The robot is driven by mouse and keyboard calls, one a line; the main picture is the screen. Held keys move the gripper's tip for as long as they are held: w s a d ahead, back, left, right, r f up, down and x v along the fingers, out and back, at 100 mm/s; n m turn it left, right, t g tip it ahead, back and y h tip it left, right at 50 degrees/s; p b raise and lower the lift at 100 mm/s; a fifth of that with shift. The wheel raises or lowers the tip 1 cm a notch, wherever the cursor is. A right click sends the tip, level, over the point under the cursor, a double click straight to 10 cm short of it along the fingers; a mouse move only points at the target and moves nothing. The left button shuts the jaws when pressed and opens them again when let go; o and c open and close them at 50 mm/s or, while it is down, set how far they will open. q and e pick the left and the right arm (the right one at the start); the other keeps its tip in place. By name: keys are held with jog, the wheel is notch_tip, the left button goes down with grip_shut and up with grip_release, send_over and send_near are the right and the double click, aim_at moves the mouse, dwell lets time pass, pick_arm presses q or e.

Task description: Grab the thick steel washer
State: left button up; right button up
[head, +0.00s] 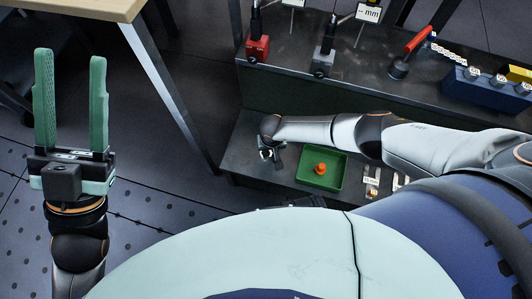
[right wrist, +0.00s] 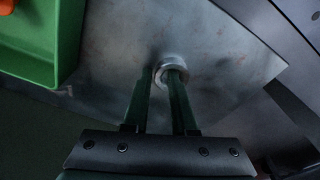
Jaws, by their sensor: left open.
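The steel washer (right wrist: 184,72) is a thick, shiny ring in the right wrist view, at the fingertips of my right gripper (right wrist: 163,72). The two green fingers are fairly close together with a gap between them. The right finger overlaps the ring and the left fingertip is beside its left edge; I cannot tell whether they press on it. In the head view my right gripper (head: 268,155) points down over the grey lower bench, and the washer is not clear there. My left gripper (head: 71,105) is open and empty, fingers up, at the far left.
A green tray (head: 335,170) with an orange part (head: 320,168) stands just right of my right gripper. Small metal parts (head: 372,182) lie further right. A raised shelf behind holds a red block (head: 258,47), a grey block (head: 322,62) and a blue holder (head: 485,92). A wood-topped table (head: 100,8) is upper left.

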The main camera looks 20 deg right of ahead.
grip_shut()
jog(key=shift+r, duration=0.1)
dwell(0.4)
